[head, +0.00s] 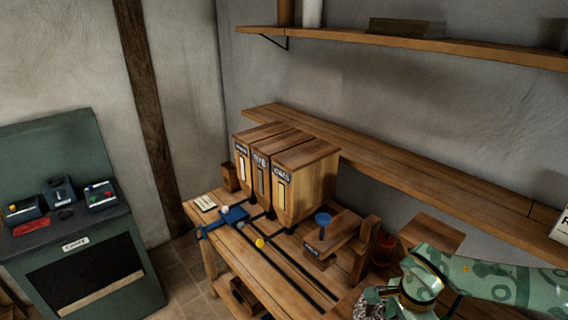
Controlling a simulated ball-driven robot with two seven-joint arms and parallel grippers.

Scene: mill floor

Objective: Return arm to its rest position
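A green patterned arm of mine (490,279) comes in from the right edge at the lower right. It bends down at a joint with a yellow ring, and its lower part runs out of the bottom of the picture. No fingertips of my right gripper can be made out. My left arm and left gripper are not in view.
A wooden workbench (262,284) carries three labelled wooden bins (306,180), a blue slider (234,215), a yellow knob (260,242) and a wooden device with a blue knob (323,219). A green console (90,262) stands left. Wall shelves (420,45) run above.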

